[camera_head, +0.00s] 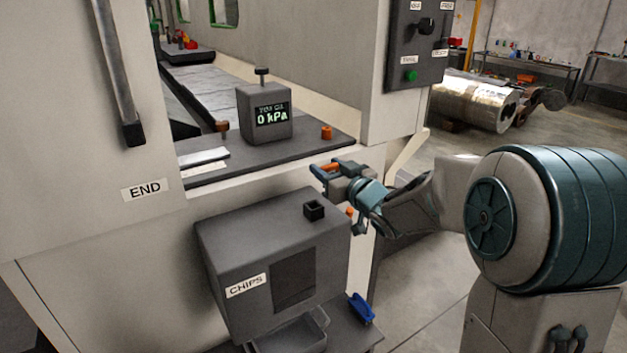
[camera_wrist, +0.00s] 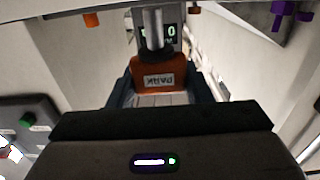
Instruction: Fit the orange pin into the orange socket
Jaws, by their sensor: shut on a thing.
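My gripper (camera_head: 328,170) is shut on the orange pin, in front of the machine's ledge and above the right side of the CHIPS box. In the wrist view the pin (camera_wrist: 153,72) is an orange block marked PARK with a grey metal shaft, between my dark fingers. The pin is held clear of the ledge. A small orange cylinder (camera_head: 326,132) stands on the ledge's right end, just behind my gripper; I cannot tell if it is the orange socket. Another small orange piece (camera_head: 350,212) shows beside the CHIPS box.
The CHIPS box (camera_head: 225,245) has a black square collar (camera_head: 314,210) on top. A blue piece (camera_head: 361,309) lies lower right. A control panel (camera_head: 418,45) hangs at upper right.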

